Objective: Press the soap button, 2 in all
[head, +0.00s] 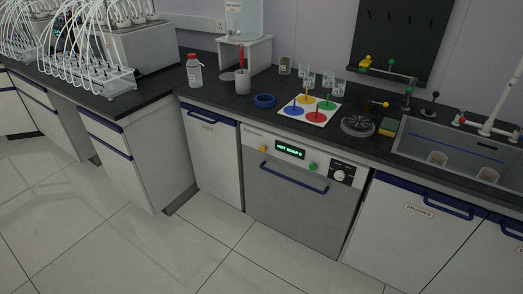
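A grey dishwasher (300,205) stands under the black counter, with its door shut. The display seems to read "HOT SOAP 0", but the text is small. I cannot tell from labels which button is the soap one. Neither of my grippers shows in the head view.
A blue bar handle (293,178) runs across the dishwasher door. White cabinets (215,158) flank it. The tiled floor (215,250) in front is clear.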

